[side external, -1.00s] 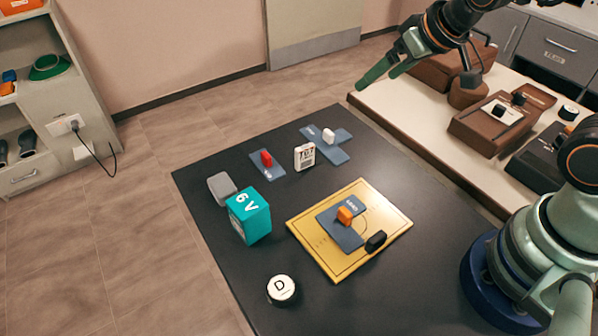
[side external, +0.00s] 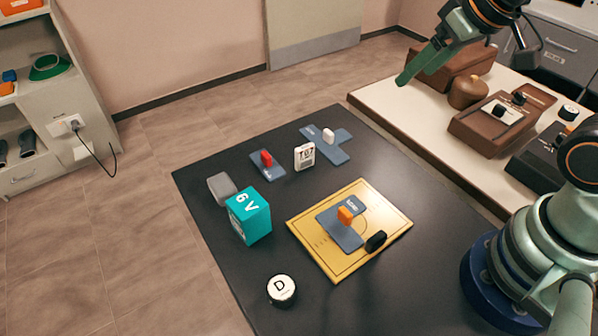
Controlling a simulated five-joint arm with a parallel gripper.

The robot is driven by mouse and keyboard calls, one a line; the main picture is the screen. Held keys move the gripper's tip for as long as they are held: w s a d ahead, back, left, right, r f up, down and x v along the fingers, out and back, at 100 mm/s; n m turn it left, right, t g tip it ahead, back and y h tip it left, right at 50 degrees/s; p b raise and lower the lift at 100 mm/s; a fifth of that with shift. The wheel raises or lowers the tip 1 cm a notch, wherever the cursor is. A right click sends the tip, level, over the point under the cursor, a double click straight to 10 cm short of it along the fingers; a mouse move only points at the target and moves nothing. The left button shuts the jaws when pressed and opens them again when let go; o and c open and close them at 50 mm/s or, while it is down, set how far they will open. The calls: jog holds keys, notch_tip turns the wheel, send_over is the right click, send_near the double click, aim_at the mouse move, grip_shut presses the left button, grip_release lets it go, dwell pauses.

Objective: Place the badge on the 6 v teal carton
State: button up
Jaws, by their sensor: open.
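The teal carton (side external: 249,216) marked "6 V" stands on the dark table at the left. A small white upright tag (side external: 304,156) with "T07" printed on it, which looks like the badge, stands near the middle of the table's far part, right of and behind the carton. My gripper (side external: 415,77) is raised at the upper right, near the light side counter and well away from both. Its green fingers are open, with nothing visible between them.
A grey block (side external: 221,187) stands right behind the carton. A yellow board (side external: 300,228) carries a blue piece with an orange block, and a black block (side external: 376,241). A round "D" piece (side external: 282,290) is in front.

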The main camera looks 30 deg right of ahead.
aim_at(295, 151)
jog(key=w+a+f+t+y, duration=0.1)
jog(key=w+a+f, duration=0.2)
jog(key=f, duration=0.3)
jog(key=w+a+f+t+y, duration=0.1)
jog(key=w+a+f+t, duration=0.1)
jog(key=w+a+f, duration=0.2)
jog(key=w+a+f+t+y, duration=0.1)
jog(key=w+a+f, duration=0.3)
jog(key=f, duration=0.5)
jog(key=shift+w+a+f+t, duration=0.1)
jog(key=shift+f+t, duration=0.1)
jog(key=shift+t, duration=0.3)
jog(key=shift+s+a+f, duration=0.35)
jog(key=shift+s+f, duration=0.05)
jog(key=shift+f, duration=0.2)
jog(key=shift+t, duration=0.3)
jog(key=shift+x, duration=3.75)
jog(key=shift+a, duration=0.1)
jog(key=c, duration=1.2)
jog(key=shift+r, duration=0.1)
